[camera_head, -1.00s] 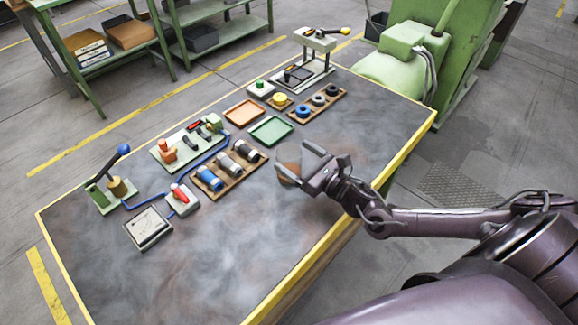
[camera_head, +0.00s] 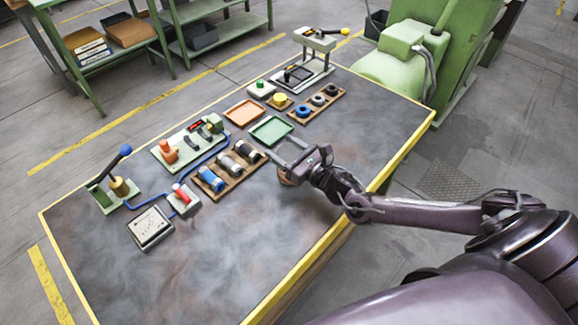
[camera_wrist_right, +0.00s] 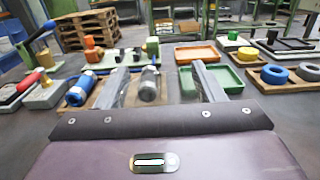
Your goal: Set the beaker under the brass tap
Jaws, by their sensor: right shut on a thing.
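My right gripper (camera_head: 282,158) is over the table's right side, near the green tray; it also shows in the wrist view (camera_wrist_right: 162,88), fingers spaced apart. No clear beaker outline shows between the fingers in the wrist view. A brass-coloured fitting (camera_head: 120,187) stands on a green base at the table's left end, beside a dark lever with a blue knob (camera_head: 125,150). My left gripper is not in view.
A rack of cylinders (camera_head: 228,172), a green tray (camera_head: 271,131) and an orange tray (camera_head: 244,113) lie beyond the gripper. The table's front (camera_head: 230,260) is clear.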

